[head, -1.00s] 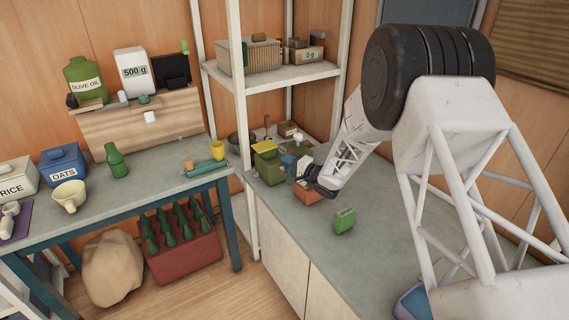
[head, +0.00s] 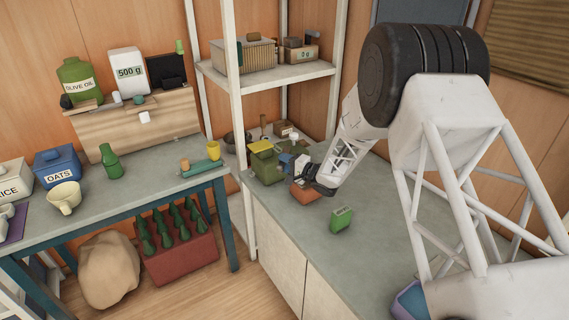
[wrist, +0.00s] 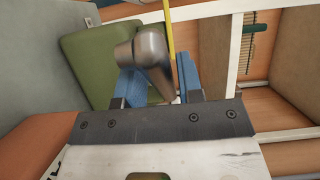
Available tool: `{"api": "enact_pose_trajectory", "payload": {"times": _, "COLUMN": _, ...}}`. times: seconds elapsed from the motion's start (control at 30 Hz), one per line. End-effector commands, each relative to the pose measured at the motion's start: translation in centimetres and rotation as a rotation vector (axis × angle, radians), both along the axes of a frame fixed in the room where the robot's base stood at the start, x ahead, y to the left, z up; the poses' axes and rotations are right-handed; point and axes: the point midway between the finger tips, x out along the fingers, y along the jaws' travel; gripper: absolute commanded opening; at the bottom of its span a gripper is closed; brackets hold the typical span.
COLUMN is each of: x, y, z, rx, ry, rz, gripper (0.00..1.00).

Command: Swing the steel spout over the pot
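In the head view my gripper (head: 288,160) is low over the counter, beside a green box with a yellow top (head: 262,164). The spout is too small to make out there. I cannot identify the pot with certainty; a dark round vessel (head: 232,141) sits farther back.
A white shelf post (head: 240,120) rises left of the gripper. The counter's front part is mostly clear.

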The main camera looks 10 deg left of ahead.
Motion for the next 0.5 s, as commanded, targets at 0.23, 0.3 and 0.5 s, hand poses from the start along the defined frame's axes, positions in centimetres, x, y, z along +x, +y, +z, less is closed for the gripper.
{"api": "enact_pose_trajectory", "payload": {"times": 0.23, "x": -0.5, "y": -1.4, "z": 0.1, "rx": 0.0, "ry": 0.0, "rz": -0.002, "gripper": 0.34}}
{"api": "enact_pose_trajectory", "payload": {"times": 0.3, "x": -0.8, "y": -2.1, "z": 0.0, "rx": 0.0, "ry": 0.001, "rz": -0.003, "gripper": 0.34}}
{"api": "enact_pose_trajectory", "payload": {"times": 0.5, "x": -1.8, "y": -4.5, "z": 0.0, "rx": 0.0, "ry": 0.001, "rz": -0.002, "gripper": 0.34}}
